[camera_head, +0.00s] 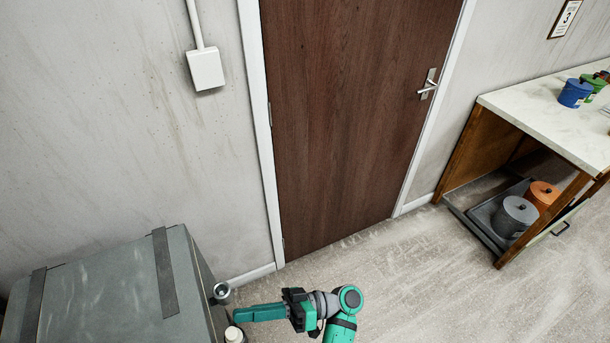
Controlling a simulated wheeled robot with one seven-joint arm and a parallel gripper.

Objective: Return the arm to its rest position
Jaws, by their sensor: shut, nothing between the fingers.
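My green and black arm shows at the bottom middle of the head view, in front of the floor and the foot of the door. My gripper (240,314) points left at the end of the arm. Its green fingers lie together, with nothing between them. In the picture its tips are close to the right side of a grey-green chest; I cannot tell whether they touch. The lower part of the arm is cut off by the bottom edge.
The grey-green chest (110,295) with dark straps fills the lower left. A small metal cup-like thing (221,292) and a white-topped thing (234,335) are beside it. A brown door (350,120) is shut behind. A workbench (545,118) stands right. Floor (440,280) between is clear.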

